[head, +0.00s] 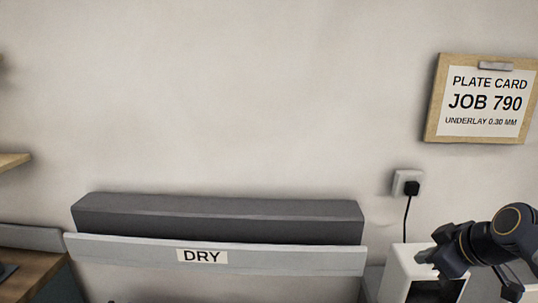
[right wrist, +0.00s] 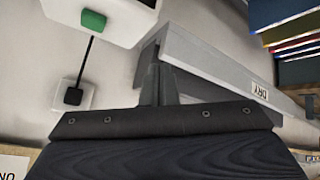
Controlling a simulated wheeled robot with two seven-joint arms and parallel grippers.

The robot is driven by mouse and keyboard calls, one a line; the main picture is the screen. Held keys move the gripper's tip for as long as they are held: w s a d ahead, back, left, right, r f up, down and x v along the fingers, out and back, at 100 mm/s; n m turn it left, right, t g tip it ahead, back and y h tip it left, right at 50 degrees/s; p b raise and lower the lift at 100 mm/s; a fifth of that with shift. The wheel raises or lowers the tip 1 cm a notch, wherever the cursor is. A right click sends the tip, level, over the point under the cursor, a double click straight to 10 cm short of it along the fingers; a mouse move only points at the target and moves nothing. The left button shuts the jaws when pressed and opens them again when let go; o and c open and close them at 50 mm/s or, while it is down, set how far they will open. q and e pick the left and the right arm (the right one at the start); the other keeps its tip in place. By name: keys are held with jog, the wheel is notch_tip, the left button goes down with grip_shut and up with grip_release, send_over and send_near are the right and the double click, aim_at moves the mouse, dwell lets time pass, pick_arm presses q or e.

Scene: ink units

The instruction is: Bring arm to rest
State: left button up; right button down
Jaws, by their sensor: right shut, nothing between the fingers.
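My right arm comes in at the lower right of the head view. Its dark right gripper (head: 428,258) is in front of the white box by the wall outlet. In the right wrist view the two fingers (right wrist: 158,84) are together with nothing between them. They point toward the grey DRY rack, and I cannot tell the distance between them. My left gripper does not show in either view.
The grey rack (head: 120,247) labelled DRY holds a dark grey block (head: 215,218). A white box (head: 402,264) stands right of it, below a wall outlet (head: 405,185). A plate card (head: 485,100) hangs on the wall. A wooden surface (head: 30,268) is at left.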

jog(key=s+a+f+m+g, duration=0.1)
jog(key=s+a+f+m, duration=0.1)
jog(key=s+a+f, duration=0.2)
jog(key=s+a+f+m+y, duration=0.1)
jog(key=s+a+f+m, duration=0.2)
jog(key=s, duration=0.6)
jog(key=s+a+f+m+g+y, duration=0.1)
jog(key=s+a+f+m, duration=0.2)
jog(key=s+a+f, duration=0.2)
jog(key=shift+s+a+g, duration=0.3)
jog(key=shift+s+a, duration=0.85)
jog(key=shift+a, duration=0.1)
